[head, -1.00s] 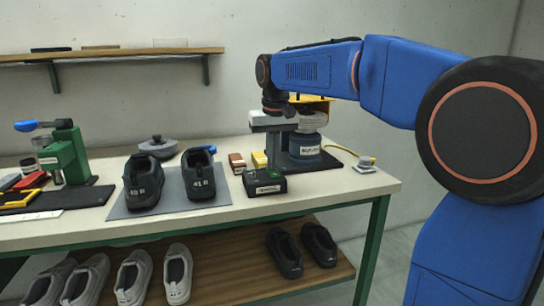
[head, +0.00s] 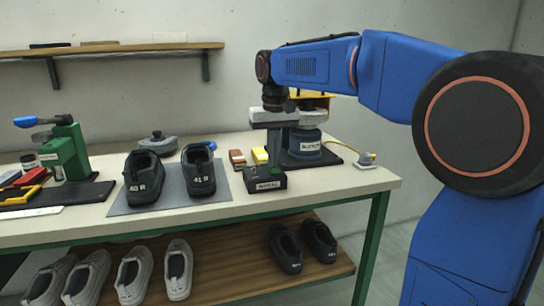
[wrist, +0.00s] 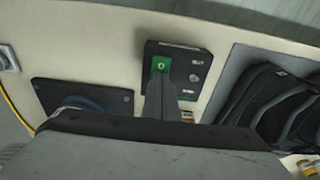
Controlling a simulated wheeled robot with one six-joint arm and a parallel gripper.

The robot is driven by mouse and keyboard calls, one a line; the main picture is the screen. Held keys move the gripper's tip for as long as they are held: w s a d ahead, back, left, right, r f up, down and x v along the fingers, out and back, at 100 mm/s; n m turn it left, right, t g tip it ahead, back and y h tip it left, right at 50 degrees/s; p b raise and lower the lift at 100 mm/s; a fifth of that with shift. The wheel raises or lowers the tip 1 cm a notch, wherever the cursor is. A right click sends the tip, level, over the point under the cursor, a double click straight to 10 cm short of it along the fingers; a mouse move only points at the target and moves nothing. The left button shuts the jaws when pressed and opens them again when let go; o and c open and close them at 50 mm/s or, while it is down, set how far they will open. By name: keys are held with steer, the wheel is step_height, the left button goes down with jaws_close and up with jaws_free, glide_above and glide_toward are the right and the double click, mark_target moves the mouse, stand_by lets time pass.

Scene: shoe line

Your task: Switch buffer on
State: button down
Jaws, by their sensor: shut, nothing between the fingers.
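The buffer (head: 305,146), a round grey-blue machine with a label, stands on a dark base at the right of the bench. In front of it is a small black control box (head: 266,184) with a white label. In the wrist view the box (wrist: 196,62) carries a green switch (wrist: 161,64) and small round controls. My gripper (head: 272,166) points down over the box. In the wrist view its closed fingers (wrist: 160,82) hold nothing, with their tips just at the green switch's edge. I cannot tell whether they touch it. The fingers hide part of the box.
Two dark shoes (head: 172,177) stand on a grey mat (head: 225,190) left of the box. A green press (head: 66,155) stands far left. A yellow cable (head: 343,147) runs at the right.

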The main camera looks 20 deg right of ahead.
steer(key=shift+s+r, duration=0.1)
steer(key=shift+s, duration=0.1)
step_height(320, 180, up, 14)
steer(key=s, duration=0.2)
stand_by(0.6)
steer(key=shift+s, duration=0.1)
steer(key=shift+w+d+t, duration=0.1)
steer(key=shift+w+t, duration=0.2)
steer(key=shift+w, duration=0.4)
glide_toward(275, 171)
steer(key=w+f, duration=0.2)
steer(key=f, duration=0.1)
steer(key=w+f, duration=0.3)
steer(key=shift+d, duration=0.15)
